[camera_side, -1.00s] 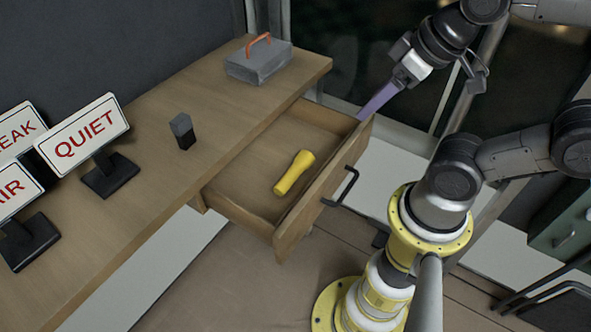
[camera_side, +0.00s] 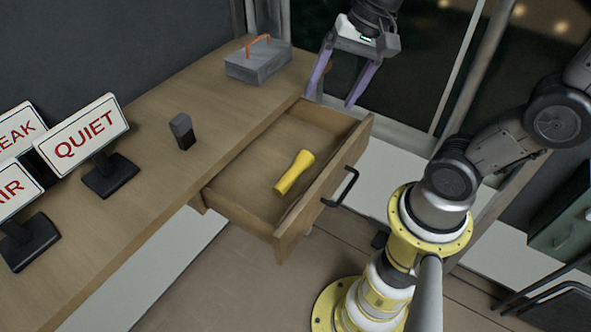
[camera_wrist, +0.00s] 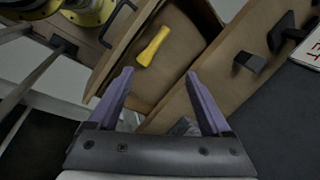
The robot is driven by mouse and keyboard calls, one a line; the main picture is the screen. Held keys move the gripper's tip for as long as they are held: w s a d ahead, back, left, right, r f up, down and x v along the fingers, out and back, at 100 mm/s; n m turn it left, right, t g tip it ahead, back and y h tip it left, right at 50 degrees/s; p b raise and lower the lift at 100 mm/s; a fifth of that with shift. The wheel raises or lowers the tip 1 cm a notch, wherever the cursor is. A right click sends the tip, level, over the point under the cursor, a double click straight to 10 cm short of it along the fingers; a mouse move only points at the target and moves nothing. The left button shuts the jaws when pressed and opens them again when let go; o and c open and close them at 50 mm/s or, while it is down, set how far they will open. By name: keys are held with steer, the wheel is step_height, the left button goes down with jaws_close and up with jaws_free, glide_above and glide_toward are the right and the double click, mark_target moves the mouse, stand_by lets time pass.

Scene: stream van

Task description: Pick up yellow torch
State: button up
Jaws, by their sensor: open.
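The yellow torch (camera_side: 294,172) lies on the floor of the open wooden drawer (camera_side: 240,207), fully visible. It also shows in the wrist view (camera_wrist: 153,46), beyond my fingertips and a little left of centre. My gripper (camera_side: 331,101) has purple fingers spread apart with nothing between them. In the side view it hangs above the drawer's far end, up and to the right of the torch. In the wrist view my gripper (camera_wrist: 158,74) points toward the drawer, apart from the torch.
A grey toolbox (camera_side: 258,63) with an orange handle stands at the desk's far end. A small dark block (camera_side: 183,132) and several signs, one reading QUIET (camera_side: 83,134), stand on the desk (camera_side: 160,190). The drawer front has a black handle (camera_side: 343,190).

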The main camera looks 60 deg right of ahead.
steer(key=w+d+f+m+g+y, duration=0.2)
steer(key=w+d+f+m, duration=0.1)
steer(key=w+f+m, duration=0.3)
steer(key=m+g, duration=0.1)
glide_toward(302, 157)
steer(key=x, duration=0.5)
steer(key=shift+s+a, duration=0.1)
steer(key=shift+s, duration=0.2)
steer(key=shift+w+x, duration=0.1)
steer(key=shift+x, duration=1.35)
steer(key=shift+w+x, duration=0.15)
steer(key=shift+x, duration=1.25)
steer(key=shift+c, duration=0.3)
jaws_close()
